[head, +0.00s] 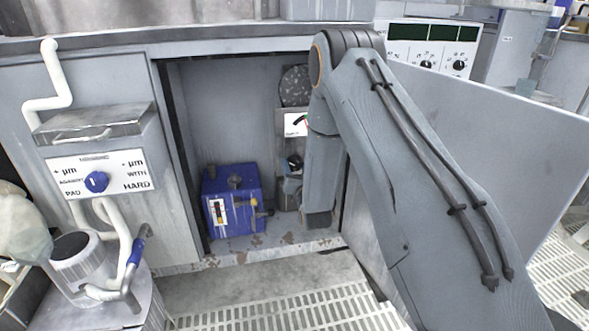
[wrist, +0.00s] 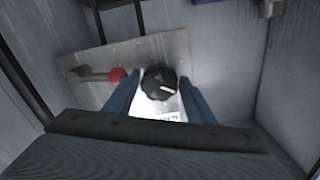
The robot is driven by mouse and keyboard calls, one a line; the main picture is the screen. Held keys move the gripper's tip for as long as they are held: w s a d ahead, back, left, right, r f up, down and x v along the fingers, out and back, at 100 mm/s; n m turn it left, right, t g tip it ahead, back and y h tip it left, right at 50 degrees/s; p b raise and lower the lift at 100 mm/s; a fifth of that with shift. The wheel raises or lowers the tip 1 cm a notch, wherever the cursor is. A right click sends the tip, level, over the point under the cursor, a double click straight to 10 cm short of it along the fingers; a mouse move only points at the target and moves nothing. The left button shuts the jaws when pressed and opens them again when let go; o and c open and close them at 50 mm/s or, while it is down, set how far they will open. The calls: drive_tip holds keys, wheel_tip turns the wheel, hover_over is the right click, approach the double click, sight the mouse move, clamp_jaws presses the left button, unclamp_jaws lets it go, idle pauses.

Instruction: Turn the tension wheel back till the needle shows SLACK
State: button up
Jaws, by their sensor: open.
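In the wrist view a round black knob (wrist: 158,83) with a white mark, which looks like the tension wheel, sits above a white label plate (wrist: 172,112). Its lettering is too small to read. The two blue fingers of my gripper (wrist: 160,78) stand open on either side of the knob, with visible room between; I cannot tell whether either touches it.
A red-ended lever (wrist: 116,76) is close left of my gripper. In the head view a blue box (head: 233,202) stands on the cabinet floor, left of my arm. The open cabinet door (head: 480,140) is to the right. A blue selector knob (head: 96,181) is at the left.

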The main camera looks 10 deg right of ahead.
drive_tip(key=shift+w, duration=0.4)
drive_tip(key=c, duration=0.8)
drive_tip(key=shift+o, duration=0.2)
drive_tip(key=shift+n, duration=0.4)
drive_tip(key=n+p, duration=0.2)
drive_tip(key=n, duration=0.1)
drive_tip(key=shift+n+p, duration=0.8)
drive_tip(key=shift+n, duration=1.2)
